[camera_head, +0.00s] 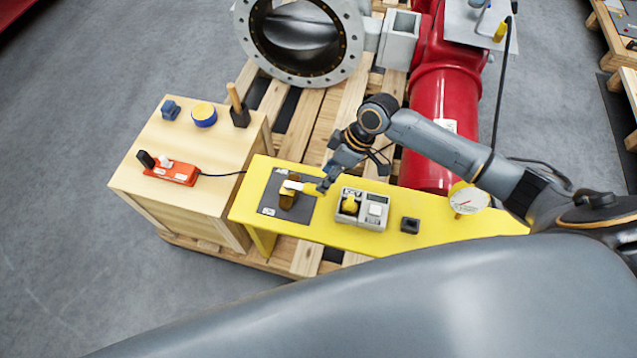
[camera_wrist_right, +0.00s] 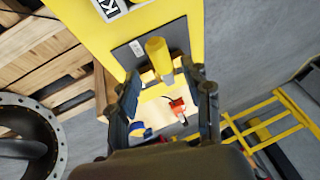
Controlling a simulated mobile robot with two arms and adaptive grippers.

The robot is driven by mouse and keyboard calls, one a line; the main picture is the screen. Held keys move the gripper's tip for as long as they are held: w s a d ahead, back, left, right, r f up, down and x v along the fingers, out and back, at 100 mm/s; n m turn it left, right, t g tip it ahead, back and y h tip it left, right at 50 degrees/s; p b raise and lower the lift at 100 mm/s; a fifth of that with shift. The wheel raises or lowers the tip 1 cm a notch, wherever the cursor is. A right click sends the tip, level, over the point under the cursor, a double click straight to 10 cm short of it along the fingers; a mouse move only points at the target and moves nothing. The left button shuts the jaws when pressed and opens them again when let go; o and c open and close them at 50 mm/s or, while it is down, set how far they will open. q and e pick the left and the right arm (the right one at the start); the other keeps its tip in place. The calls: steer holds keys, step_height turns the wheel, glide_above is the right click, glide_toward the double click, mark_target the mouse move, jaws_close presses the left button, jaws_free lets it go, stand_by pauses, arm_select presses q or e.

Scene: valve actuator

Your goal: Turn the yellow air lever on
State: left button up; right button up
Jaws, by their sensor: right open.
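The yellow air lever (camera_head: 312,189) sits on a brass-coloured valve body (camera_head: 288,198) on a dark plate (camera_head: 270,211) of the yellow bench. Its pale arm points right, toward my right gripper. My right gripper (camera_head: 326,182) is at the handle end, with its fingers pointing down toward it. In the right wrist view the yellow handle (camera_wrist_right: 157,55) shows between the two spread fingers of the gripper (camera_wrist_right: 163,80). I cannot tell whether either finger touches it. My left gripper is not in view.
A control box with a yellow knob (camera_head: 350,204) and a white button stands just right of the lever. A gauge (camera_head: 467,198) is farther right. A wooden box (camera_head: 150,200) with an orange power strip (camera_head: 173,173) is left. A red pipe (camera_head: 440,100) stands behind.

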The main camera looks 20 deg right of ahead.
mark_target(305, 188)
steer(key=x, duration=0.4)
steer(key=shift+a+f, duration=0.15)
steer(key=shift+f, duration=0.35)
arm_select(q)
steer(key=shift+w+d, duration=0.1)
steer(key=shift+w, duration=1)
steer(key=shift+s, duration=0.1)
arm_select(e)
steer(key=c, duration=0.3)
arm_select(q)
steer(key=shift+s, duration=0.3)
arm_select(e)
jaws_close()
